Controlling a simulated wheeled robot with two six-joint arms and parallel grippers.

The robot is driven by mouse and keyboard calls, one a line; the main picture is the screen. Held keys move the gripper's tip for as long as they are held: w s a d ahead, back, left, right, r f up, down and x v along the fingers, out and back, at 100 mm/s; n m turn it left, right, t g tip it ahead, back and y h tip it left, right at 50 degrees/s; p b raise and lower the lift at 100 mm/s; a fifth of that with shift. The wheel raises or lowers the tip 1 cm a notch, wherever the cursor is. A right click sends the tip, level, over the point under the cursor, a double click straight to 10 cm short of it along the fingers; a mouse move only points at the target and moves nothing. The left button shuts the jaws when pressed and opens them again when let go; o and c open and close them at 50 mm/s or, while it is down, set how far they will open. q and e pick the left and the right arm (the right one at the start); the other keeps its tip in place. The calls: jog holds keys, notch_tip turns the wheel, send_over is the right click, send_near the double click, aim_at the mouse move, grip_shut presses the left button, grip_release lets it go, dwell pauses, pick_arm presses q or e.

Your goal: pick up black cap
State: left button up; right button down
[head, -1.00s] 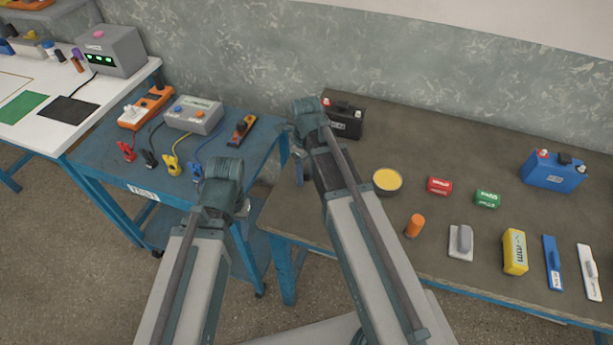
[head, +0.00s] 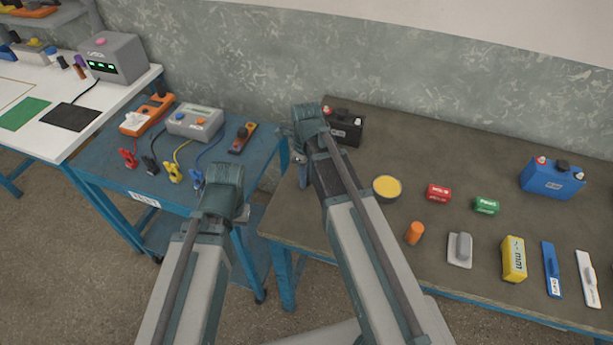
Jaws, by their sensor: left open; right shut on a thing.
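I cannot make out a separate black cap with certainty. A black battery (head: 346,130) with a red cap (head: 328,110) on its left end stands at the back left of the brown-topped table, partly behind my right arm. My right gripper (head: 303,174) is mostly hidden by its own arm, over the table's left edge beside the battery. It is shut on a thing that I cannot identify. My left gripper (head: 242,214) is largely hidden behind its wrist, in front of the blue cart's right side; it is open and looks empty.
The blue cart (head: 95,172) holds an orange meter (head: 135,122), a grey tester (head: 195,123) and several coloured clips. The brown table (head: 450,150) carries a yellow-filled bowl (head: 387,187), a blue battery (head: 551,180) and several small blocks. The table's back middle is clear.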

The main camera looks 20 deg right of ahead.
notch_tip(320, 180, up, 4)
jog(key=p, duration=0.3)
jog(key=shift+f, duration=0.2)
jog(key=s+a, duration=0.6)
jog(key=s, duration=0.1)
jog(key=s+a, duration=0.3)
jog(key=a, duration=0.1)
jog(key=shift+s+r, duration=0.25)
jog(key=shift+s+a+p, duration=0.3)
jog(key=shift+s+a, duration=0.15)
jog(key=shift+a, duration=0.15)
jog(key=shift+a, duration=0.15)
